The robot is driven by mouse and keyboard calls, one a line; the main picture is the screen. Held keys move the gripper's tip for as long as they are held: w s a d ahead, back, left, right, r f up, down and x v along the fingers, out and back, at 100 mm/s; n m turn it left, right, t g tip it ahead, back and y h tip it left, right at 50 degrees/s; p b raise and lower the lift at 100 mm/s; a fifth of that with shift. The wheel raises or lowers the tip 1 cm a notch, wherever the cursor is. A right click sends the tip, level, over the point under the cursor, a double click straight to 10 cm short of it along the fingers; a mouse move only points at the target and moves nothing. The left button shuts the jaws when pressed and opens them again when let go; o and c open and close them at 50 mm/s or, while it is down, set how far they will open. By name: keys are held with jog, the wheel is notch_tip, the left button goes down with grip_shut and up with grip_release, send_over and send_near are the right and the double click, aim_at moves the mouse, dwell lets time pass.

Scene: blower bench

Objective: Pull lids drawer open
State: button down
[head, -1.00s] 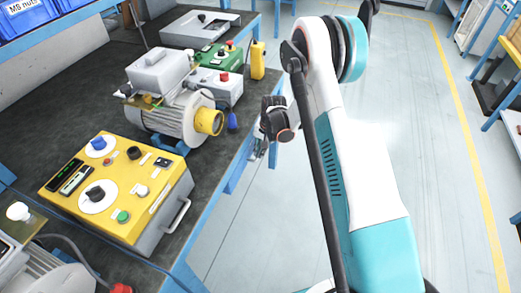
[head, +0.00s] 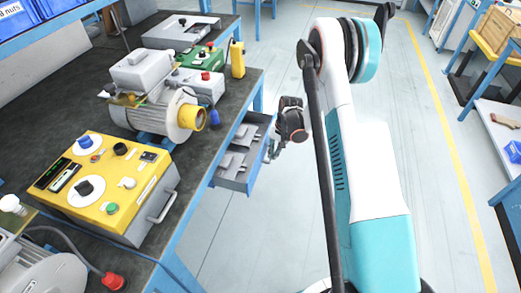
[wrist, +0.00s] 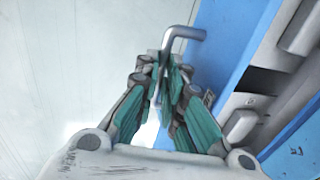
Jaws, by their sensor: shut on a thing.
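The lids drawer (head: 235,172) is pulled out from under the bench in the head view. Grey pieces lie inside it. The wrist view shows its blue front (wrist: 232,35) and part of its inside at the right. My gripper (head: 275,150) is at the drawer's outer face in the head view. In the wrist view my gripper (wrist: 172,85) is shut on the grey bar handle (wrist: 180,35), whose bent end sticks out past the fingers. The fingers partly hide the handle.
The dark bench top (head: 120,60) holds a yellow control box (head: 110,185), a motor with a yellow shaft cap (head: 165,110), and a green box (head: 200,58). The floor (head: 270,230) beside the drawer is clear. A blue table (head: 490,120) stands at the far right.

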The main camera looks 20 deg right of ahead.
jog(key=shift+s+d, duration=0.8)
jog(key=shift+d, duration=0.25)
jog(key=shift+s+d, duration=0.75)
jog(key=shift+d, duration=0.3)
jog(key=c, duration=1.7)
grip_release()
jog(key=r, duration=0.4)
jog(key=s+d+r, duration=0.1)
jog(key=r, duration=0.3)
jog(key=d+r, duration=0.1)
jog(key=r, duration=0.2)
jog(key=shift+s+r, duration=0.15)
jog(key=shift+r, duration=0.25)
